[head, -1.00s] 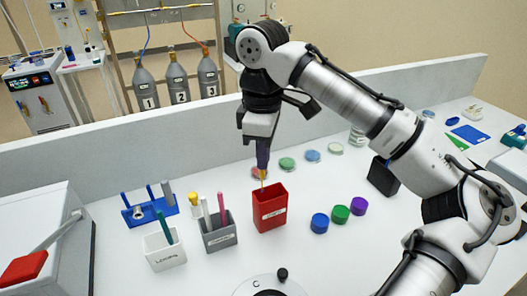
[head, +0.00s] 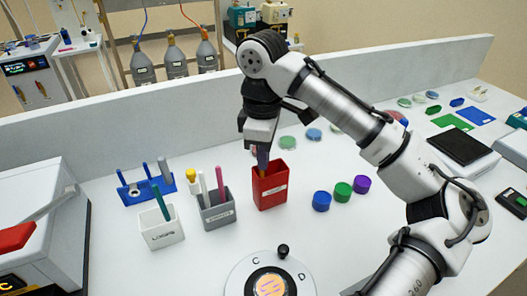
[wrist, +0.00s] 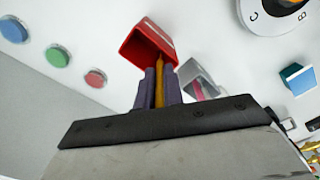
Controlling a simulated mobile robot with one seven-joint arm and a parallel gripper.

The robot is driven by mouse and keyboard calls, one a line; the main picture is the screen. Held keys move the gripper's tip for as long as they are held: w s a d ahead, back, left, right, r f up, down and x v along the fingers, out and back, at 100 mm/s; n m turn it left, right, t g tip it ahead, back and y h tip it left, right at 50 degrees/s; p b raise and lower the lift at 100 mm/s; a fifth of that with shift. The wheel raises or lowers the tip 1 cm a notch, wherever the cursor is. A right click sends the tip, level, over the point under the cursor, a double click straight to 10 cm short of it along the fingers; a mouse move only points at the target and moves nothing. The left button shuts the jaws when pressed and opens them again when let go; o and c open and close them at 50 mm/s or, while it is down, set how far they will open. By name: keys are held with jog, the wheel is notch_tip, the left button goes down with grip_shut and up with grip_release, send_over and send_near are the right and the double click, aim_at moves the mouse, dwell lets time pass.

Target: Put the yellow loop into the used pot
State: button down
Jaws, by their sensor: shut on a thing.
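My gripper (head: 263,165) is shut on the yellow loop (wrist: 159,85), which stands between the fingers in the wrist view. The gripper points down at the red pot (head: 270,190). The fingertips are at about the height of the pot's rim. The loop's lower end reaches into the pot's mouth, and its tip is hidden. The red pot also shows in the wrist view (wrist: 140,50), its mouth just beyond the fingertips. The pot has a white label, too small to read here.
A grey pot (head: 218,215) with pens stands left of the red pot, then a white pot (head: 162,234) with a green stick. A blue rack (head: 140,190) is behind them. Blue, green and purple caps (head: 342,192) lie right. A round dial device (head: 240,275) is in front.

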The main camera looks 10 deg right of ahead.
jog(key=shift+f, duration=0.5)
dwell(0.5)
jog(key=c, duration=1.4)
grip_release()
jog(key=shift+c, duration=0.2)
jog(key=shift+r, duration=0.1)
notch_tip(320, 180, up, 7)
jog(key=p, duration=0.8)
jog(key=shift+r+p, duration=0.55)
jog(key=shift+r, duration=0.35)
